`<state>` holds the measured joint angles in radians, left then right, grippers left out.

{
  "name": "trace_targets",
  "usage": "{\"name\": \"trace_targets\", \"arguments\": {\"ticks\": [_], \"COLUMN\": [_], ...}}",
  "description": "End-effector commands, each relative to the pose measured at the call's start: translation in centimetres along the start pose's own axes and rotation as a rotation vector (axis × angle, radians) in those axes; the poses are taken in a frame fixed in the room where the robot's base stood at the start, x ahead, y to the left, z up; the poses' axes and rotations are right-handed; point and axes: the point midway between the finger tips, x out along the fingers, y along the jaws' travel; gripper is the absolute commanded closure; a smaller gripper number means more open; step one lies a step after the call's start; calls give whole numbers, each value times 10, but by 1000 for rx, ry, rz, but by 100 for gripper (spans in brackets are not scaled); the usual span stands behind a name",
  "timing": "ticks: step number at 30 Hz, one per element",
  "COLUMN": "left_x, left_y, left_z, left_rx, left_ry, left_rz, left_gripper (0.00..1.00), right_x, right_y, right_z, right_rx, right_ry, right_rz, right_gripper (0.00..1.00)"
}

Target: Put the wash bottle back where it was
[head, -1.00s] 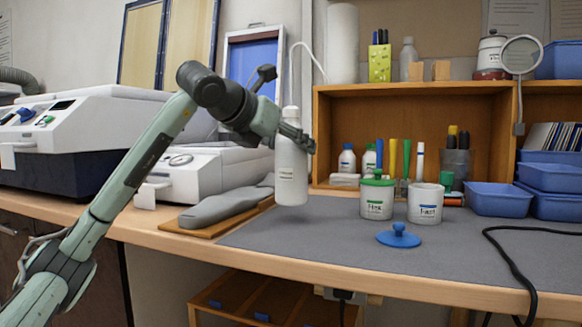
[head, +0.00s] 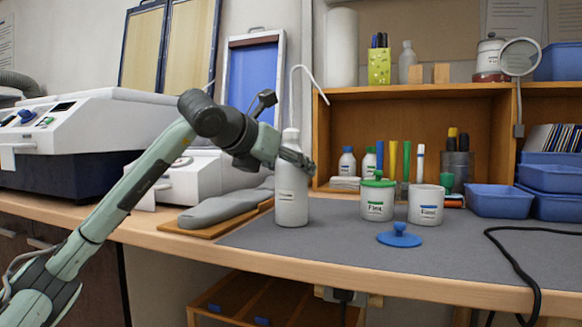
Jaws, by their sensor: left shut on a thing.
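The white wash bottle (head: 291,203), with a thin bent spout tube at its top, is upright at the left part of the grey mat (head: 330,240). Its base appears to touch the mat. My left gripper (head: 298,160) is shut on the bottle's upper part, coming in from the left. The gripper covers part of the bottle's shoulder. My right gripper is not in view.
A green-lidded jar (head: 377,200) and an open white jar (head: 425,205) stand right of the bottle. A blue lid (head: 399,236) lies in front of them. Grey insoles on a board (head: 215,222) lie left. A black cable (head: 510,262) crosses the mat's right.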

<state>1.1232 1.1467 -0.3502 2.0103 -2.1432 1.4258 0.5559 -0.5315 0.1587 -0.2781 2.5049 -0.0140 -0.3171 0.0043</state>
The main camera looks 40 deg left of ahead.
Motion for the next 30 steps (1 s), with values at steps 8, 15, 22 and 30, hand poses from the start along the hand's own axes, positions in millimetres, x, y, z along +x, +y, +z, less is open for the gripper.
{"name": "trace_targets", "arguments": {"ticks": [8, 15, 22, 30], "left_x": [0, 0, 0, -40], "left_y": [0, 0, 0, 1], "left_z": [-1, -1, 0, 2], "left_rx": [0, 0, 0, 2], "left_ry": [0, 0, 0, -5], "left_rz": [0, 0, 0, 4], "left_gripper": [37, 25, 25, 25], "right_x": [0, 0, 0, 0], "right_y": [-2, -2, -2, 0], "right_z": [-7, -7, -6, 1], "right_rx": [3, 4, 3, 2], "right_ry": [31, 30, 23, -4], "right_rz": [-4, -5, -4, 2], "right_gripper": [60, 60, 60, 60]}}
